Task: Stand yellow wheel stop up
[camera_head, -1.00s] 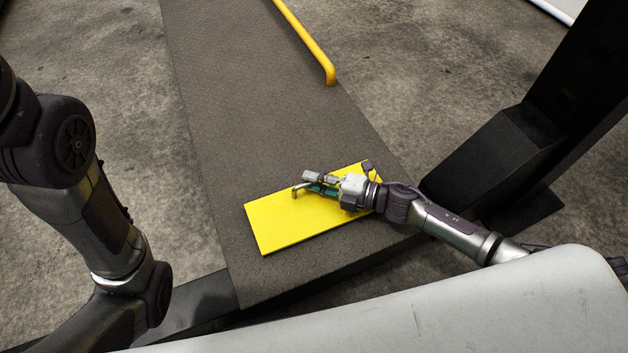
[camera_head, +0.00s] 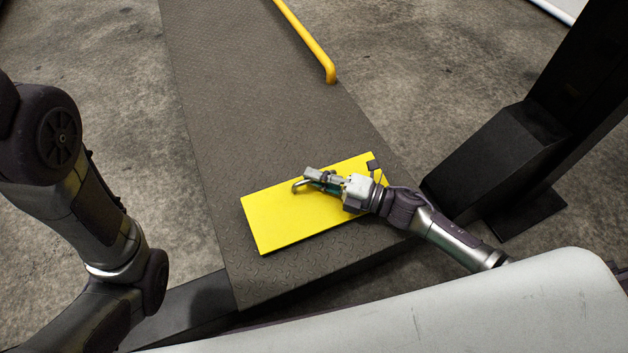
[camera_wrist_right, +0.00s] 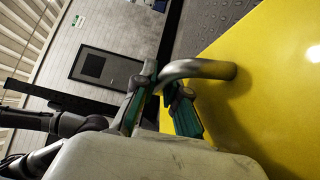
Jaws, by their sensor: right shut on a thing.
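The yellow wheel stop (camera_head: 285,221) is a flat rectangular plate on the dark ramp in the head view. It lies nearly flat, with its far edge looking slightly raised. A curved metal handle (camera_wrist_right: 200,68) sticks out of its yellow face (camera_wrist_right: 275,75) in the right wrist view. My right gripper (camera_head: 318,181) is over the plate's right half, shut on that handle. The green-lined fingers (camera_wrist_right: 162,92) sit on either side of the bar in the wrist view. The arm hides part of the plate's right end. My left arm shows at the left, but its gripper is out of view.
The dark textured ramp (camera_head: 240,90) runs up and away, with free room beyond the plate. A yellow rail (camera_head: 305,40) stands along its right edge. A black post with a boxy base (camera_head: 500,150) stands to the right. Concrete floor (camera_head: 100,90) surrounds it.

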